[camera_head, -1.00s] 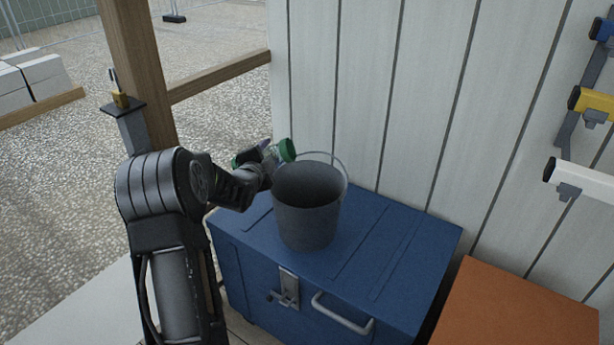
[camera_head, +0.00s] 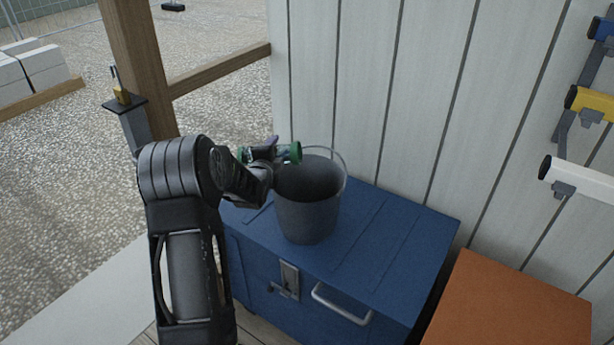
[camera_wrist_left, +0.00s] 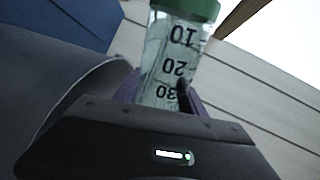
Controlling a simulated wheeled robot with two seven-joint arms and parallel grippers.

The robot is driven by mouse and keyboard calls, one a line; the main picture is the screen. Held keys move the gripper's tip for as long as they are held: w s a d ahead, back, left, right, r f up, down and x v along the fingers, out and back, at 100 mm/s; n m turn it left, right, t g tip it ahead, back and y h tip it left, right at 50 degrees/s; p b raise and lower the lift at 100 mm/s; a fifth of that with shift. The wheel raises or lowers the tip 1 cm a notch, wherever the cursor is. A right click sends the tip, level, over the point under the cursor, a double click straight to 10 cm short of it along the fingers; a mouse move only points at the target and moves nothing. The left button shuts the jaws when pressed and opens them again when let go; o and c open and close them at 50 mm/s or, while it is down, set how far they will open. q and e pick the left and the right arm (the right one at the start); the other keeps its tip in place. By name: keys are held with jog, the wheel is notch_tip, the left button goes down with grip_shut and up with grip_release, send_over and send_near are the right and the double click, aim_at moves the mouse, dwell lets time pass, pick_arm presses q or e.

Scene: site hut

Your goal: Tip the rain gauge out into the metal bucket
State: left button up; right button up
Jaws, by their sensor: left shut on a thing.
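The metal bucket (camera_head: 308,212) stands upright on a blue chest, its wire handle raised at the back. My left gripper (camera_head: 268,152) is at the bucket's upper left rim, shut on the rain gauge. The gauge's green end (camera_head: 295,152) points right, over the bucket's back left edge, and the gauge lies about level. In the left wrist view the clear gauge tube (camera_wrist_left: 172,62) shows upside-down marks 10, 20 and 30 between the fingers. The bucket wall (camera_wrist_left: 75,105) fills the left of that view. I cannot tell whether water is leaving the gauge. My right gripper is not in view.
The blue chest (camera_head: 390,240) has free lid space right of the bucket. A white plank wall (camera_head: 400,100) rises close behind it. A wooden post (camera_head: 138,60) and rail stand at the left. An orange surface (camera_head: 510,310) is at the lower right.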

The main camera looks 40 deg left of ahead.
pick_arm(q)
jog(key=shift+w+d+f+m+b, duration=0.1)
jog(key=shift+m+b, duration=0.35)
jog(key=shift+m, duration=0.05)
jog(key=shift+s+a+y, duration=0.25)
jog(key=shift+y, duration=0.05)
dwell(0.5)
jog(key=shift+d+r+m, duration=0.15)
jog(key=shift+r+m, duration=0.4)
jog(key=shift+m, duration=0.25)
dwell(0.4)
jog(key=shift+w+d+f, duration=0.1)
